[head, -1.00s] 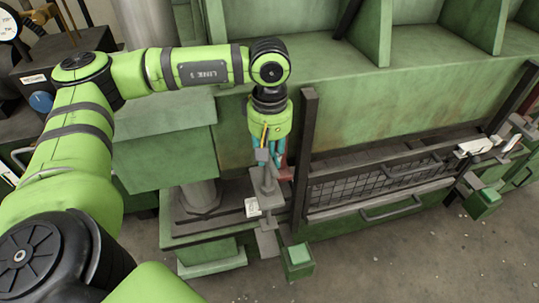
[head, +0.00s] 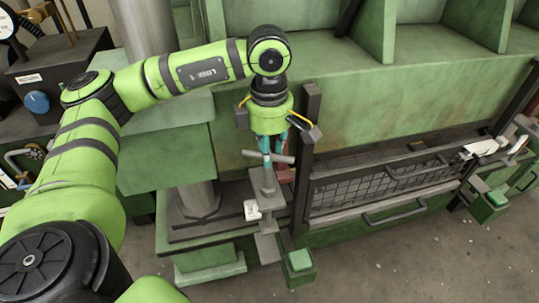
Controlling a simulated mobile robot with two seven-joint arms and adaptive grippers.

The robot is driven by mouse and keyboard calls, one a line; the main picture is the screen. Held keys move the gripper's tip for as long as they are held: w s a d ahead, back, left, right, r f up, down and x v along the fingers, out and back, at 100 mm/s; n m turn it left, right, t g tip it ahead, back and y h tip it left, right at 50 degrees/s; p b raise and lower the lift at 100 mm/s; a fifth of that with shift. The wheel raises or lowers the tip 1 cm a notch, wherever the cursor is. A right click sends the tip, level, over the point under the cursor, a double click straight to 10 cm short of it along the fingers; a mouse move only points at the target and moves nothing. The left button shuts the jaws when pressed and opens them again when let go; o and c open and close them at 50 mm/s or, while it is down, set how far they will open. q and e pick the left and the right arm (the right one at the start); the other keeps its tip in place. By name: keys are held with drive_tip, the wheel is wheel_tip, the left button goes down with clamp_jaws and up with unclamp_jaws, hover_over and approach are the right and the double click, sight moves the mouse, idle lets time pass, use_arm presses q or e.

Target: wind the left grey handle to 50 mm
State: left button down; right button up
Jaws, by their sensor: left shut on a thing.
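The left grey handle (head: 284,159) is a short crossbar on top of a grey upright mount at the left end of the mesh guard. It lies roughly left to right in the picture. My left gripper (head: 269,148) reaches down from above and is shut on the handle; its teal finger parts meet the bar near the middle, while dark outer parts stick out to both sides. A small white readout (head: 252,210) sits on the mount below the handle; its digits are too small to read. My right gripper is not in view.
A black mesh guard (head: 375,185) with a bar handle runs to the right. A dark upright post (head: 307,155) stands close to the right of my left gripper. A green-topped box (head: 299,261) stands in front. A similar mount with a white part (head: 480,148) is at far right.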

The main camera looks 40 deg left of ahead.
use_arm(q)
drive_tip(key=n, duration=0.3)
drive_tip(key=f+n, duration=0.1)
drive_tip(key=shift+s+b, duration=0.35)
drive_tip(key=shift+r+n, duration=0.15)
drive_tip(key=shift+n, duration=1.05)
drive_tip(key=c, duration=0.8)
unclamp_jaws()
drive_tip(key=shift+c, duration=0.2)
drive_tip(key=shift+s+r, duration=0.1)
drive_tip(key=shift+r, duration=0.1)
drive_tip(key=shift+w, duration=0.2)
drive_tip(key=shift+r, duration=0.2)
wheel_tip(320, 180, up, 10)
drive_tip(key=p, duration=0.6)
drive_tip(key=shift+p, duration=0.35)
drive_tip(key=shift+f, duration=0.1)
